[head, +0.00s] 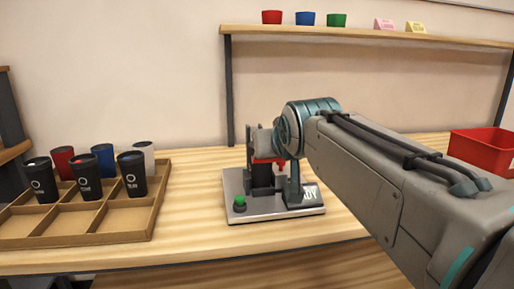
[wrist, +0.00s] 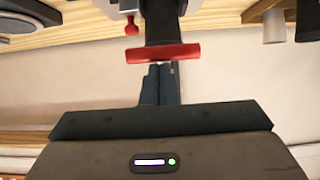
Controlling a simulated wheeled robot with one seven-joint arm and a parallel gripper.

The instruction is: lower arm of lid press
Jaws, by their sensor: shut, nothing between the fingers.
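The lid press stands on the table in the head view, with a grey base plate (head: 273,206), a green button (head: 240,203) and a dark upright. My arm hides much of its upper part. A little red (head: 266,160) shows beside my wrist. In the wrist view the press's dark arm (wrist: 162,22) ends in a red crossbar handle (wrist: 162,52). My gripper (wrist: 161,68) is shut and empty, its fingertips close at the handle's middle. I cannot tell whether they touch it. A small red knob (wrist: 131,26) shows beside the dark arm.
A wooden divided tray (head: 100,237) with several tumblers (head: 132,174) stands left of the press. A red bin (head: 484,150) is at the right. A wall shelf (head: 360,36) above holds small cups and cards. Bare table lies between tray and press.

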